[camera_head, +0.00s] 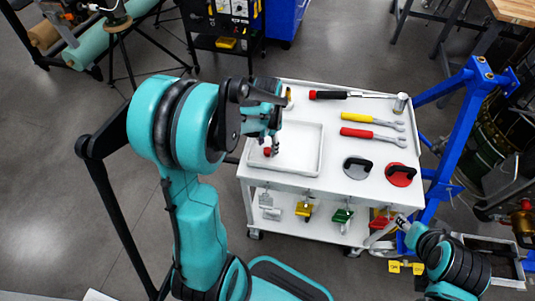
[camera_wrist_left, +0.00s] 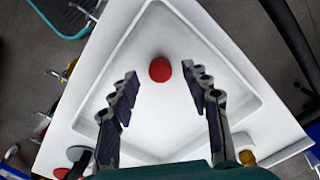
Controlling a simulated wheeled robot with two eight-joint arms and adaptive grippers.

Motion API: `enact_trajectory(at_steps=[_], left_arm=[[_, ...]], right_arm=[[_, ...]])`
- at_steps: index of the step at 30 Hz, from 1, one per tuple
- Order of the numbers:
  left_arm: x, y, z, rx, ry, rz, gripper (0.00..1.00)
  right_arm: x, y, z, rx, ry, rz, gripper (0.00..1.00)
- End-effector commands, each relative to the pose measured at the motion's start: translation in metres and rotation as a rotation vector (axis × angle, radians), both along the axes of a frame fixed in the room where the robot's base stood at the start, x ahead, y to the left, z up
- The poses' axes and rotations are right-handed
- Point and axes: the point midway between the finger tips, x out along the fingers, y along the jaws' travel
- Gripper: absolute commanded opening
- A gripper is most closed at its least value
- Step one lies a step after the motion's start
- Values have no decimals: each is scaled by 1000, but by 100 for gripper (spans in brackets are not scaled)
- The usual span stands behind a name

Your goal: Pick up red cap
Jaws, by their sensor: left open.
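The red cap (camera_wrist_left: 160,69) lies in a shallow white tray (camera_wrist_left: 240,112) on the cart; in the left wrist view it sits just beyond and between my open fingertips. In the head view the red cap (camera_head: 268,151) shows small at the tray's left part, right below my left gripper (camera_head: 272,146). My left gripper (camera_wrist_left: 160,78) is open and empty, above the tray, with its fingers on either side of the line to the cap. My right arm shows at the lower right in the head view, its gripper (camera_head: 398,224) beside the cart's front right corner, too small to read.
A blue frame (camera_head: 448,150) stands to the right. Clamps hang along the cart's front.

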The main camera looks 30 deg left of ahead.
Motion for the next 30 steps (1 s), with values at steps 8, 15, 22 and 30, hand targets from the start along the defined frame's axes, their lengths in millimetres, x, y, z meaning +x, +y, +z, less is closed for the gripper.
enact_trajectory(at_steps=[8,15,22,30], left_arm=[[0,0,-23,0,0,0,48],[0,0,-22,0,-1,0,8],[0,0,-22,0,-1,0,8],[0,0,-13,0,-1,0,8]], right_arm=[[0,0,-10,0,0,0,40],[0,0,-10,0,0,0,40],[0,0,-10,0,0,0,40],[0,0,-6,0,0,0,40]])
